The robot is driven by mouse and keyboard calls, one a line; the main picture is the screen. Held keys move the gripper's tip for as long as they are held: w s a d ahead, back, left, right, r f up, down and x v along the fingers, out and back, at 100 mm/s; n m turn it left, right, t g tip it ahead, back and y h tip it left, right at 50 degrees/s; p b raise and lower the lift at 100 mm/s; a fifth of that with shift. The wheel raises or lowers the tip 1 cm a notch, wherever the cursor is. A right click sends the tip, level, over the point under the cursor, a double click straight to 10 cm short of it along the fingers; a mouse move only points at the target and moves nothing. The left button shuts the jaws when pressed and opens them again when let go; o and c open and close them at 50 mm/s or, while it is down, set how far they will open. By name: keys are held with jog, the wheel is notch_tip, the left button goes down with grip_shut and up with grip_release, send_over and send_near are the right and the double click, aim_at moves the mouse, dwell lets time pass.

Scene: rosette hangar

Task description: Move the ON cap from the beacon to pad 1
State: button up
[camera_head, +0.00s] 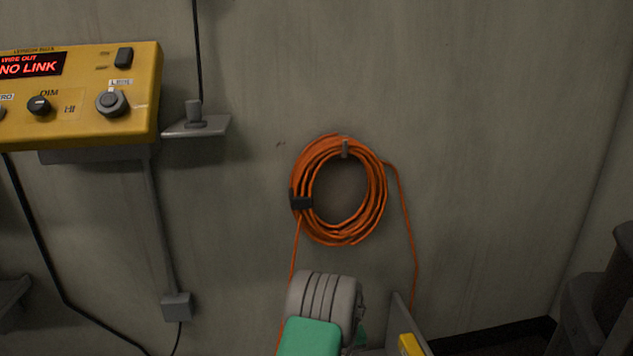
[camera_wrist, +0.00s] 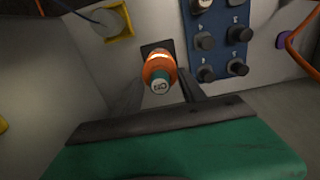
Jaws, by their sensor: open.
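The beacon (camera_wrist: 157,67), an orange cylinder with a pale band, juts from a dark plate on the wall in the wrist view. The ON cap (camera_wrist: 159,87) sits on its near end, with a green side and a pale face bearing dark letters that look turned over. My gripper (camera_wrist: 163,82) is open, its two dark fingers reaching forward on either side of the beacon and cap. I see no clear grip on the cap. A blue panel (camera_wrist: 222,24) with several dark round knobs or posts stands to the right. Which is pad 1, I cannot tell.
A yellow-framed fitting (camera_wrist: 119,19) lies left of the beacon. An orange cable (camera_wrist: 300,42) is at the right. In the head view, a yellow control box (camera_head: 80,120) reads NO LINK, beside a small grey shelf (camera_head: 213,127) and a coiled orange hose (camera_head: 312,170).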

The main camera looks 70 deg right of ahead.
jog(key=shift+c, duration=0.6)
dwell(0.4)
grip_shut()
dwell(1.0)
jog(key=shift+r+p, duration=2.45)
jog(key=shift+r, duration=0.6)
